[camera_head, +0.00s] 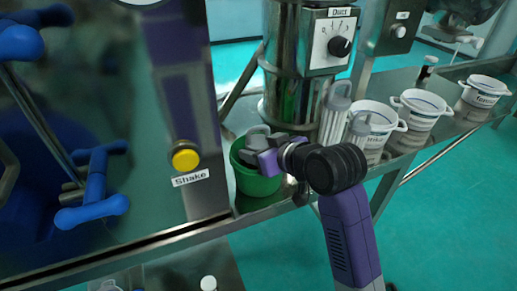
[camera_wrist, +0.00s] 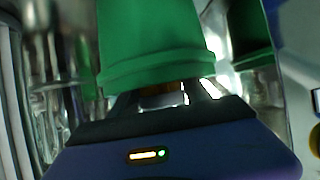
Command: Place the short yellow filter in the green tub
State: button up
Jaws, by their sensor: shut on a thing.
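The green tub (camera_head: 256,184) stands on the metal shelf, below the steel machine; its wall and rim fill the upper middle of the wrist view (camera_wrist: 155,45). My gripper (camera_head: 268,149) is at the tub's mouth, reaching in from the right. It is shut on a grey piece (camera_head: 258,131), apparently the top of the filter, which sits over or in the tub's opening. My fingers show beside the tub's rim in the wrist view (camera_wrist: 165,98). No clear yellow filter body is visible; the tub and gripper hide what is lower, so its depth cannot be told.
Several white tubs (camera_head: 418,108) line the shelf further right. A panel with a yellow Shake button (camera_head: 185,156) is close on the left. The steel machine (camera_head: 289,96) stands right behind the tub.

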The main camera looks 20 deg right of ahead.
jog(key=o, duration=1.2)
jog(key=shift+f, duration=0.1)
jog(key=shift+s+r, duration=0.15)
jog(key=shift+r, duration=0.05)
jog(key=v, duration=1.1)
jog(key=shift+s+d+r, duration=0.1)
jog(key=shift+s+r, duration=0.05)
jog(key=shift+s, duration=0.15)
